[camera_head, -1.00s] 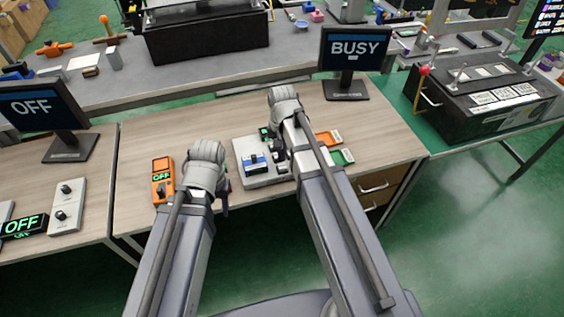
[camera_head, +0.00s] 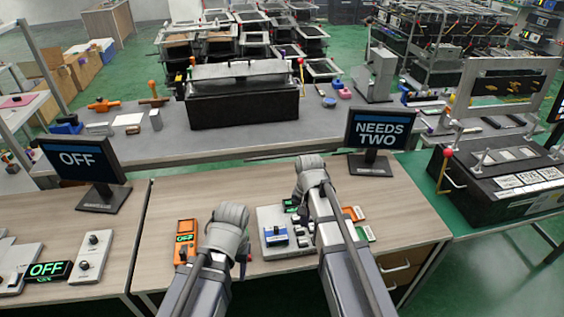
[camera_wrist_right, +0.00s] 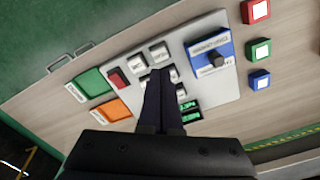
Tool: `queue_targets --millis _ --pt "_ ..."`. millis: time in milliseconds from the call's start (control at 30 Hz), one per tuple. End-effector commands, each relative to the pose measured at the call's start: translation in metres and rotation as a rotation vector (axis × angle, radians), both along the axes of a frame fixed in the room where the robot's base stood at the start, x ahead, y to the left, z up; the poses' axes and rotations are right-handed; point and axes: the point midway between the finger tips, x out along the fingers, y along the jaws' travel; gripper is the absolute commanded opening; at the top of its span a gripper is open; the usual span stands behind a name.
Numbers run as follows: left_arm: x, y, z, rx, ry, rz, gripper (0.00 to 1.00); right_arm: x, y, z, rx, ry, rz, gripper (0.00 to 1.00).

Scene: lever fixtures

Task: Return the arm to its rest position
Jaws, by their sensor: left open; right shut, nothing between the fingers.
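My right gripper (camera_wrist_right: 160,74) is shut with nothing between its fingers. In the right wrist view its tips overlap the white buttons of a light grey control panel (camera_wrist_right: 222,92); I cannot tell if they touch. The panel (camera_head: 268,214) also has a blue module with a black knob (camera_wrist_right: 215,58), a red button (camera_wrist_right: 117,78) and a green-lit display (camera_wrist_right: 191,114). In the head view my right arm covers part of the panel. My left gripper (camera_head: 242,258) is left of the panel, mostly hidden behind its own wrist, and is open.
An orange handheld device (camera_head: 185,242) stands left of my left wrist. One monitor (camera_head: 381,130) reads NEEDS TWO; another (camera_head: 80,160) reads OFF. Green (camera_wrist_right: 92,82) and orange (camera_wrist_right: 108,109) trays lie beside the panel. The wooden table (camera_head: 190,195) is clear behind the left wrist.

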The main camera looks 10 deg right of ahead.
Motion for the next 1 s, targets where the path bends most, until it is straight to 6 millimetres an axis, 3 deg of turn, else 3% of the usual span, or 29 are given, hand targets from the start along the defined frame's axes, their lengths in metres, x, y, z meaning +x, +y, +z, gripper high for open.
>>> queue_targets --millis 67,167,333,533,667,1000 --pt "0.000 0.000 0.000 0.000 0.000 0.000 0.50 -0.002 0.001 0.000 -0.001 0.000 0.007 0.00" --pt "0.000 0.000 0.000 0.000 0.000 0.000 0.50 -0.020 0.018 0.000 -0.010 0.007 0.095 0.00" --pt "0.000 0.000 0.000 0.000 0.000 0.000 0.50 -0.082 0.067 0.000 -0.047 0.032 0.432 0.00" --pt "0.000 0.000 0.000 0.000 0.000 0.000 0.50 -0.134 0.099 0.001 -0.084 0.059 0.740 0.00" --pt "0.000 0.000 0.000 0.000 0.000 0.000 0.50 -0.144 0.104 0.001 -0.094 0.067 0.816 0.00" --pt "0.000 0.000 0.000 0.000 0.000 0.000 0.50 -0.143 0.105 0.001 -0.093 0.068 0.821 0.00"
